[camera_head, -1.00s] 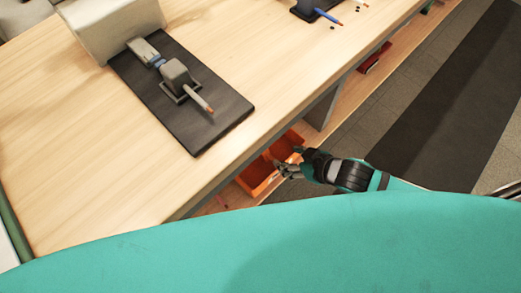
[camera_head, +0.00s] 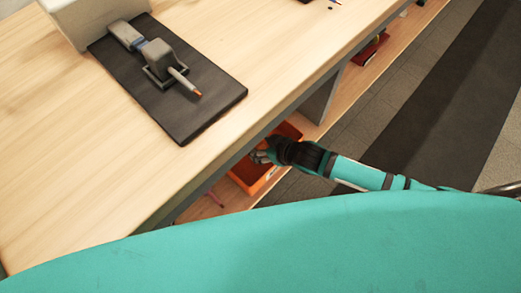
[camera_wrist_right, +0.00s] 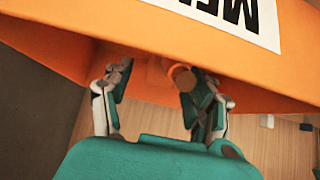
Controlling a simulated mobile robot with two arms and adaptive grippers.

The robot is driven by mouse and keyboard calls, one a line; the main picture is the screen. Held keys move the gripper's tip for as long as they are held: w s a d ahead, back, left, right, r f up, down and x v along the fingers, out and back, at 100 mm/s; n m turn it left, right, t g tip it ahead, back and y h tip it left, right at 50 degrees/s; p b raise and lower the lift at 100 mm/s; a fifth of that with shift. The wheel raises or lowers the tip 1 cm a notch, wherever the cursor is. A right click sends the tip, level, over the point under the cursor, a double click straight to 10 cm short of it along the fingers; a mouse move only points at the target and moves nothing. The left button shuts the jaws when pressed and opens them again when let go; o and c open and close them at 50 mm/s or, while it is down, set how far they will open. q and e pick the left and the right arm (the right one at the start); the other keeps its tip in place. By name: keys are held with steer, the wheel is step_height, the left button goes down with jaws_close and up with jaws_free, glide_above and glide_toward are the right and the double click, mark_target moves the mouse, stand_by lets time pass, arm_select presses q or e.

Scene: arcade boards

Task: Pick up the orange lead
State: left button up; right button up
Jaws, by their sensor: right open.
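An orange bin (camera_head: 256,183) stands on the lower shelf under the workbench. My right gripper (camera_head: 259,156) is at this bin, its arm reaching in from the right. In the right wrist view the open fingers (camera_wrist_right: 158,78) point at the orange bin (camera_wrist_right: 85,40), which has a white label with black letters. A small round orange piece (camera_wrist_right: 183,77) shows between the fingertips against the orange surface. I cannot tell whether it is the orange lead or part of the bin. No lead shows clearly in the head view. My left gripper is out of view.
The wooden workbench (camera_head: 95,185) overhangs the lower shelf (camera_head: 370,80). A black mat (camera_head: 190,118) on the bench carries a grey device with an orange-tipped pen-like part (camera_head: 188,83). A red object (camera_head: 370,48) lies further along the shelf. Floor is clear at right.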

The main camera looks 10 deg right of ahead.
mark_target(260, 145)
steer(key=shift+w+a+f, duration=0.2)
steer(key=shift+w+f, duration=0.05)
steer(key=shift+f, duration=0.05)
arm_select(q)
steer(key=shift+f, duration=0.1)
arm_select(e)
steer(key=shift+c, duration=0.2)
jaws_close()
steer(key=shift+r, duration=0.1)
step_height(260, 145, up, 5)
steer(key=shift+r+p, duration=0.15)
steer(key=shift+p, duration=1.05)
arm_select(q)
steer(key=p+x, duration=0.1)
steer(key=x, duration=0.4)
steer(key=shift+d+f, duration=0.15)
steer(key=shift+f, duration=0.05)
arm_select(e)
step_height(260, 145, up, 5)
steer(key=shift+f, duration=0.2)
